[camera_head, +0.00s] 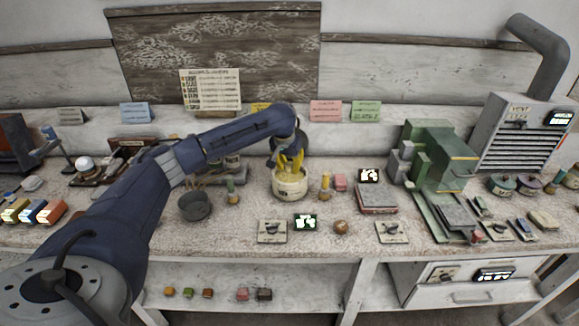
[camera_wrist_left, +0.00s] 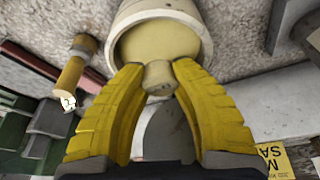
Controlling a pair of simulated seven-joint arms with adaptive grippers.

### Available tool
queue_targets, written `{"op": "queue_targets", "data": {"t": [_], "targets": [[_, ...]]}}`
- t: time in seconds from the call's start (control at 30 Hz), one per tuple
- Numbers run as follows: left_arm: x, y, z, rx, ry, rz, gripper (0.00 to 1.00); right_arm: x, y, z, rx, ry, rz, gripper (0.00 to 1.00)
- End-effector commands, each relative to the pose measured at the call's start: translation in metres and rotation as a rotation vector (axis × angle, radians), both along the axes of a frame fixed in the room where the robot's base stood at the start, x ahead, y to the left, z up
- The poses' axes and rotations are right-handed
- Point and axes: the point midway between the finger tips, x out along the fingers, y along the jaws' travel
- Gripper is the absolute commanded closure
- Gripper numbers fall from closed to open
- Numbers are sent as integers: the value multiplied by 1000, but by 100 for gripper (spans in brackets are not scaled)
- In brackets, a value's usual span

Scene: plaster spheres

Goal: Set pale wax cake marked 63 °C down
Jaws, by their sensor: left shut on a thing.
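My left gripper (camera_head: 290,165) reaches down over a cream pot (camera_head: 290,187) on the bench. In the left wrist view its yellow fingers (camera_wrist_left: 158,80) are shut on a small, pale tan, rounded piece, which I take for the pale wax cake (camera_wrist_left: 158,75). No 63 °C marking can be read on it. The cake shows against the pot's near rim and yellowish inside (camera_wrist_left: 160,42); I cannot tell whether it touches the pot. In the head view the fingers hide the cake. My right gripper is not in view.
A dark bowl (camera_head: 195,206) stands left of the pot, and a small yellow cylinder (camera_head: 326,186) close on its right. A lit display (camera_head: 305,222) and a brown ball (camera_head: 341,227) lie in front. A green machine (camera_head: 437,160) stands at the right. Small coloured blocks sit on the lower shelf.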

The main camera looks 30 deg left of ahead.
Motion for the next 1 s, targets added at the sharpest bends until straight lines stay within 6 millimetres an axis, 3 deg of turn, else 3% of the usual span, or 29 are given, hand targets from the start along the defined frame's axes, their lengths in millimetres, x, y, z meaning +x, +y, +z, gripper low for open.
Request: {"op": "queue_targets", "data": {"t": [1.0], "targets": [[0, 0, -7, 0, 0, 0, 94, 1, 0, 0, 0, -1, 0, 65]]}}
